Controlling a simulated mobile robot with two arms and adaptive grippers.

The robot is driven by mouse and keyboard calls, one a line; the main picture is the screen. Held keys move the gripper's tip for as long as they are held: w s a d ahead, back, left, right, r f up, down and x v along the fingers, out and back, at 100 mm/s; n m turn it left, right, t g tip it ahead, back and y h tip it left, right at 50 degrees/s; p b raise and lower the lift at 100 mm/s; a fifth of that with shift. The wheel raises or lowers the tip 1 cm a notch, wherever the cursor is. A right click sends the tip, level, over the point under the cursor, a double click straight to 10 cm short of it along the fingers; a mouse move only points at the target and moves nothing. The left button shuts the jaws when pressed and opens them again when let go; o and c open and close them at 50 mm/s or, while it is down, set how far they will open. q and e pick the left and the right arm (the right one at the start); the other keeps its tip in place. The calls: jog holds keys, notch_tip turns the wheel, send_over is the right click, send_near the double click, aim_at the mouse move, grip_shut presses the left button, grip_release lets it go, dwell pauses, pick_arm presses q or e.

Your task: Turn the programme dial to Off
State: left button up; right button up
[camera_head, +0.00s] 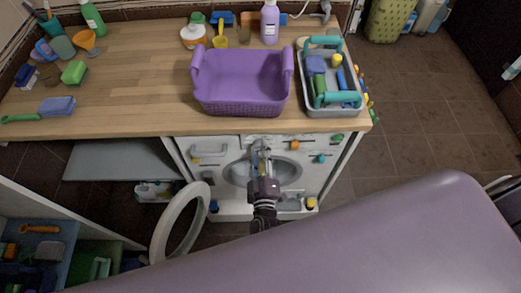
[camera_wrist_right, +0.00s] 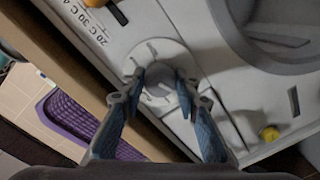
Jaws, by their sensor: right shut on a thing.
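The white washing machine (camera_head: 234,197) stands under the wooden counter, its front panel just below the counter edge. In the right wrist view the pale round programme dial (camera_wrist_right: 158,77) sits on a round plate between my fingertips. My right gripper (camera_head: 261,150) reaches up to the panel and is shut on the dial; its two blue fingers also show in the wrist view (camera_wrist_right: 160,88). The gripper hides the dial in the head view. I cannot read the dial's setting. Temperature marks (camera_wrist_right: 92,25) are printed on the panel nearby. My left gripper is not in view.
A round white door ring (camera_head: 181,222) stands open at the lower left. A purple basket (camera_head: 242,110) and a grey caddy (camera_head: 333,109) stand on the wooden counter (camera_head: 125,80) above. An orange knob (camera_head: 295,145) is to the right of my gripper. The tiled floor at right is mostly clear.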

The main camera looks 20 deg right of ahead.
jog(key=o, duration=1.2)
jog(key=shift+c, duration=0.2)
